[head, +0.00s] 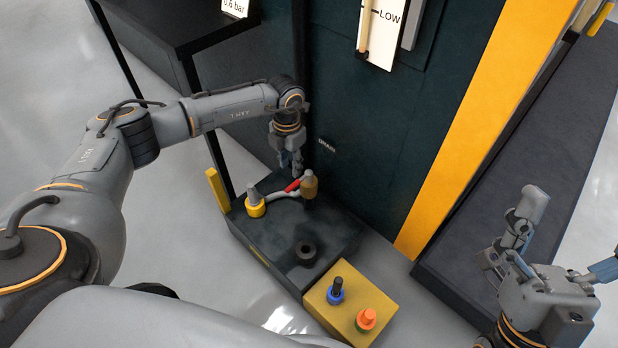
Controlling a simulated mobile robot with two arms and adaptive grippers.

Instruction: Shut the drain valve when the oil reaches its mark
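The brass drain valve (309,186) stands on the dark cabinet's front, below a DRAIN label (326,145). A short red lever (293,185) points left from it. My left gripper (291,168) hangs fingers-down just above the red lever; its fingers look close together, but I cannot tell whether they touch or grip the lever. A gauge plate (390,22) marked LOW carries a pale sight tube (364,28); its top is cut off by the frame and the oil level is unclear. My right gripper (566,238) is at lower right, fingers spread, empty.
A dark tray (264,262) below the valve holds a yellow-capped fitting (255,204) and a dark ring (305,251). A yellow post (470,110) stands to the right.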

